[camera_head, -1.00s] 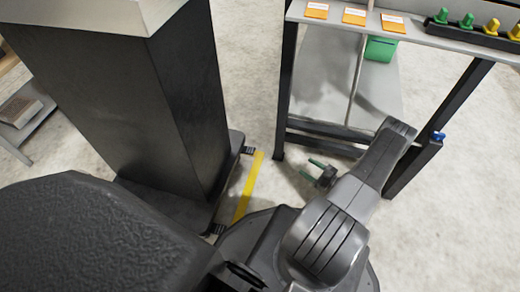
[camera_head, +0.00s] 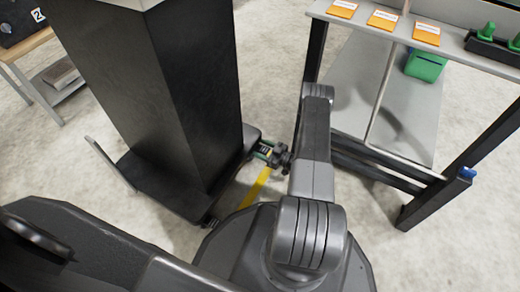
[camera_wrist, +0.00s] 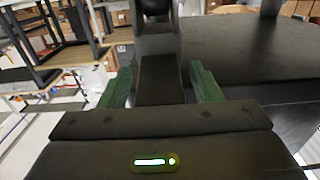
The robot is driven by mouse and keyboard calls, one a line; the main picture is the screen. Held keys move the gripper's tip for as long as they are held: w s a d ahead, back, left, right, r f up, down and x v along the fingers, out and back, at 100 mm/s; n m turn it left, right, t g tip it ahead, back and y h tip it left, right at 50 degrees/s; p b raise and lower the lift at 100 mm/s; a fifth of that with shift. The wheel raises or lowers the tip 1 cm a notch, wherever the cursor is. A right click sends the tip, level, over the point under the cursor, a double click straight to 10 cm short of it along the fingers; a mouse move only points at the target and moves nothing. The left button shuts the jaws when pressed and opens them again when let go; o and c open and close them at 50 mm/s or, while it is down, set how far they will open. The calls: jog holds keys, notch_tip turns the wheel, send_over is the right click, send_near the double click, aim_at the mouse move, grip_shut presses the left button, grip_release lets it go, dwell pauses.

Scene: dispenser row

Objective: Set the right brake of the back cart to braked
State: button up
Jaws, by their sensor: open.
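The cart (camera_head: 160,90) is a tall black body on a low dark base at the left of the head view. A small brake pedal (camera_head: 263,147) sticks out at the base's far right corner. My gripper (camera_head: 266,153) is open there, its green fingers around or just over the pedal. In the wrist view, a dark flat piece (camera_wrist: 160,80), seemingly the pedal, lies between my open fingers (camera_wrist: 161,88), with gaps on both sides. A second pedal (camera_head: 210,222) sits at the near corner. I cannot tell whether either pedal is up or down.
A grey rack (camera_head: 467,42) with orange cards and a green bin (camera_head: 425,65) stands to the right, its dark legs near my arm. A yellow floor stripe (camera_head: 256,188) runs beside the cart. A wooden table (camera_head: 28,45) is at the far left.

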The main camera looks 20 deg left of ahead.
jog(key=shift+a, duration=0.25)
grip_shut()
jog(key=shift+d+f+y, duration=0.1)
jog(key=shift+f+y, duration=0.15)
jog(key=shift+y, duration=0.5)
jog(key=shift+d+f+y, duration=0.1)
jog(key=shift+f+y, duration=0.15)
jog(key=shift+y, duration=0.5)
grip_release()
jog(key=s+d+p, duration=0.1)
jog(key=d, duration=1.2)
jog(key=shift+s+f, duration=0.15)
jog(key=shift+s, duration=0.25)
